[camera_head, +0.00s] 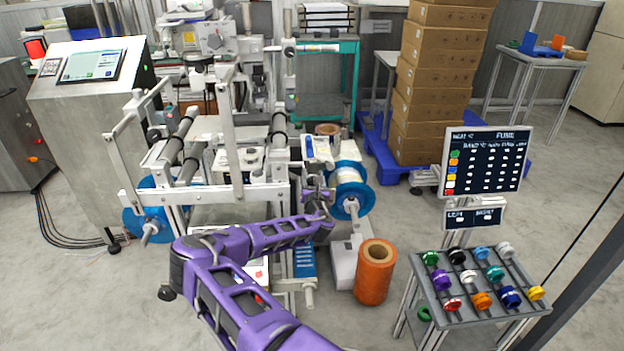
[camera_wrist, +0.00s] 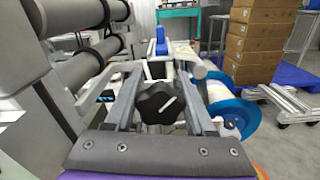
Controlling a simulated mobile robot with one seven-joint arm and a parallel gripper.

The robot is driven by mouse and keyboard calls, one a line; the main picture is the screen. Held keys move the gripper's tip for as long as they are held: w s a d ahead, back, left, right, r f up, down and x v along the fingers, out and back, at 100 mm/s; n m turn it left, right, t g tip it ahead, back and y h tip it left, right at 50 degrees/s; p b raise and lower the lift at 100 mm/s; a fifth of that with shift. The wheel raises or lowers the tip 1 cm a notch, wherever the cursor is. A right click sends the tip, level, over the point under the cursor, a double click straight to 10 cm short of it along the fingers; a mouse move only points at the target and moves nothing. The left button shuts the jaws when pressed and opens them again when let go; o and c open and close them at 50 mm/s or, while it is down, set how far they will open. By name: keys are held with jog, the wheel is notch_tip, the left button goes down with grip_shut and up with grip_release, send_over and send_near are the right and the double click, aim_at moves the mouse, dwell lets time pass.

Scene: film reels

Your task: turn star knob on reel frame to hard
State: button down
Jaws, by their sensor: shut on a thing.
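The star knob (camera_wrist: 158,103) is black with rounded lobes and a white pointer mark, seen in the middle of the wrist view. The white mark slants toward the upper right. My gripper (camera_wrist: 160,94) has one grey finger on each side of the knob and is shut on it. In the head view my purple arm reaches to the reel frame (camera_head: 240,192), and my gripper (camera_head: 318,196) is at its right end beside a blue reel (camera_head: 366,195). The knob cannot be made out in the head view. No hard or soft marking is readable.
An orange roll (camera_head: 375,272) stands right of my arm. A rack of coloured spools (camera_head: 480,320) and a dark sign board (camera_head: 485,160) stand farther right. Grey rollers (camera_wrist: 85,70) lie close to the left of my gripper. Stacked boxes (camera_head: 432,80) stand behind.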

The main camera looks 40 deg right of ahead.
jog(key=shift+m, duration=0.5)
jog(key=shift+c, duration=1.2)
grip_release()
jog(key=shift+s, duration=0.1)
jog(key=p+v, duration=0.1)
jog(key=v, duration=1.6)
jog(key=shift+s, duration=0.15)
